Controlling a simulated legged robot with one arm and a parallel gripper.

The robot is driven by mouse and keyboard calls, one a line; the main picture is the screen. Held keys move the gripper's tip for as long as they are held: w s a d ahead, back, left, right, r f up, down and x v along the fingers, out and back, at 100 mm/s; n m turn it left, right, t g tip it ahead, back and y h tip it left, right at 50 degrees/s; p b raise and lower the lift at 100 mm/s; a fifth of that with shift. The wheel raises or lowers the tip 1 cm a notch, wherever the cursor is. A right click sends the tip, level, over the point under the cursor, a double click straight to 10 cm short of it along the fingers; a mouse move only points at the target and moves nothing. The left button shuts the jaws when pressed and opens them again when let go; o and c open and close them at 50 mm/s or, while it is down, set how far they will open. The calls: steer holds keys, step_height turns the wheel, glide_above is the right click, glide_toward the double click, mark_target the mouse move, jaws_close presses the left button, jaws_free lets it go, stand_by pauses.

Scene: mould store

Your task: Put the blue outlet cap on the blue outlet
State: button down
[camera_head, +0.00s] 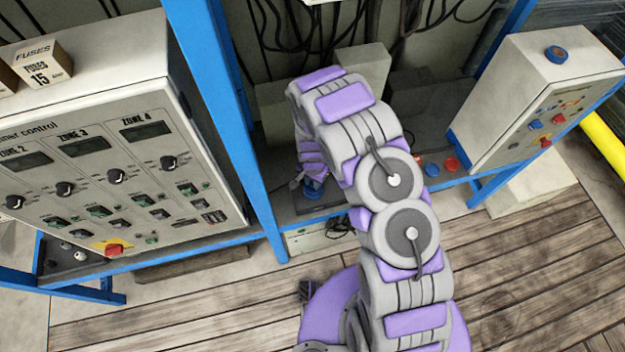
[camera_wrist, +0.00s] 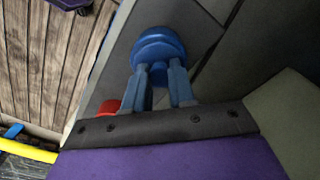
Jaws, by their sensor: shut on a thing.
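My gripper (camera_wrist: 160,73) is shut on a round blue piece (camera_wrist: 158,46), which looks like the blue outlet cap, in the wrist view. Its wide disc sits at the fingertips, with more blue between the fingers. In the head view my gripper (camera_head: 311,184) is low over the grey bench between the blue posts, partly behind my arm. A bit of blue (camera_head: 313,193) shows there. I cannot tell whether the held piece touches anything beneath it. I cannot make out the blue outlet for certain.
Red round piece (camera_head: 452,164) and blue round piece (camera_head: 431,170) lie on the bench right of my arm. A control cabinet (camera_head: 110,140) stands left, a grey box (camera_head: 540,90) with a blue knob (camera_head: 556,54) right. A blue post (camera_head: 225,110) rises close left. Cables hang behind.

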steer(key=shift+f, duration=0.1)
stand_by(0.3)
steer(key=shift+c, duration=2.3)
jaws_free()
steer(key=shift+r+p, duration=1.25)
steer(key=shift+r, duration=2.5)
